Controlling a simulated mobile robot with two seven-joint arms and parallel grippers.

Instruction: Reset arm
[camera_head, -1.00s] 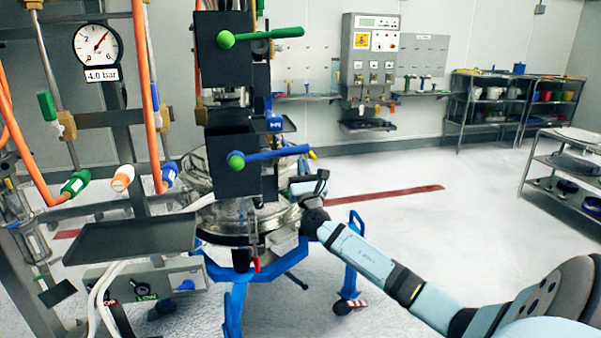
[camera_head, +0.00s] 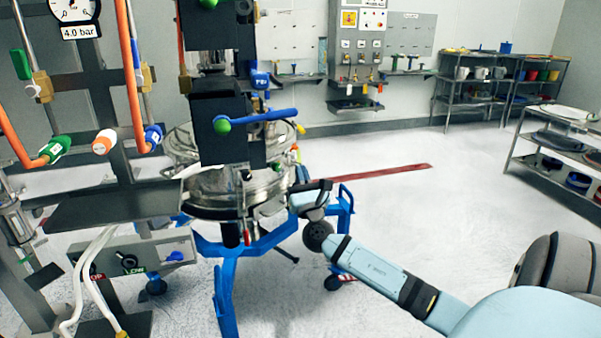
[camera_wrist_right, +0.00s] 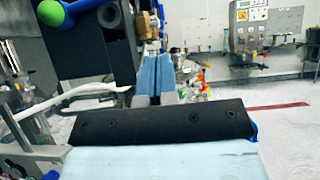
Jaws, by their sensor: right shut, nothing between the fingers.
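My right gripper (camera_head: 308,198) is just right of the steel sifter (camera_head: 225,198) in the head view, in front of its blue stand (camera_head: 222,280). In the right wrist view the two blue fingers of the right gripper (camera_wrist_right: 153,78) lie side by side, shut and empty. Whether they touch the sifter cannot be told from the head view. My left gripper is not in view.
Black boxes with a blue lever (camera_head: 258,119) rise above the sifter. A pipe rack with orange hoses (camera_head: 131,60) and a dark tray (camera_head: 110,206) stands at left. A control cabinet (camera_head: 361,45) and shelves (camera_head: 470,95) are behind.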

